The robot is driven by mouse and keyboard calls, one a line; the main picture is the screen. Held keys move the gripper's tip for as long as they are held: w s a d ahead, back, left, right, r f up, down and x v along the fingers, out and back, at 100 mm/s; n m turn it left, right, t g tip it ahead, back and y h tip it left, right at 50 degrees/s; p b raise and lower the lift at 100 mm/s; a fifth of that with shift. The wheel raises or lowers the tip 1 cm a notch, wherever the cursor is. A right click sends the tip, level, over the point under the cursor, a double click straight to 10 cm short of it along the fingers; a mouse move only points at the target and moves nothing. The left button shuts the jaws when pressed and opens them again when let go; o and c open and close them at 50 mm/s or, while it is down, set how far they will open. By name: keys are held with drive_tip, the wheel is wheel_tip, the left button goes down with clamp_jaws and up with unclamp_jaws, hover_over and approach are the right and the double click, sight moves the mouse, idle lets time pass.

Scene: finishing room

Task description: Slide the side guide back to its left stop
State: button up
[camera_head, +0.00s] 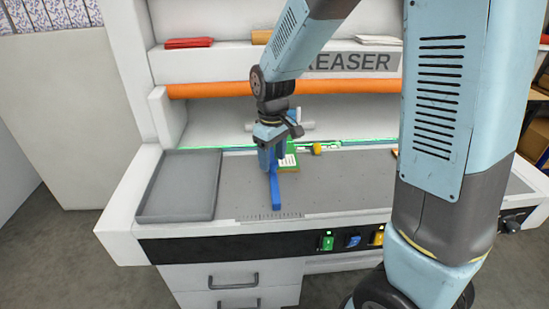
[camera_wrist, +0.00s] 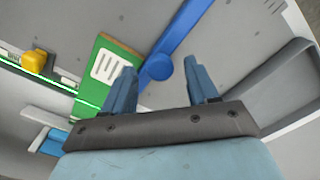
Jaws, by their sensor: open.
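The side guide (camera_head: 276,190) is a blue bar lying front to back on the grey perforated bed (camera_head: 335,190), left of the bed's middle. My gripper (camera_head: 268,165) is over the guide's rear part. In the wrist view my gripper (camera_wrist: 160,66) is open and empty, with the knob showing between the fingertips. I cannot tell whether the fingertips are down beside the knob or above it. The left stop cannot be made out.
A green booklet with a white label (camera_head: 289,162) lies right beside the guide. A grey tray (camera_head: 148,203) stands on the left of the bed. A yellow block (camera_head: 317,149) sits on the lit green line behind. An orange roller (camera_head: 215,90) spans above. Bed between tray and guide is bare.

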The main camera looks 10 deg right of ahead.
drive_tip(key=shift+f, duration=0.45)
clamp_jaws()
idle(0.3)
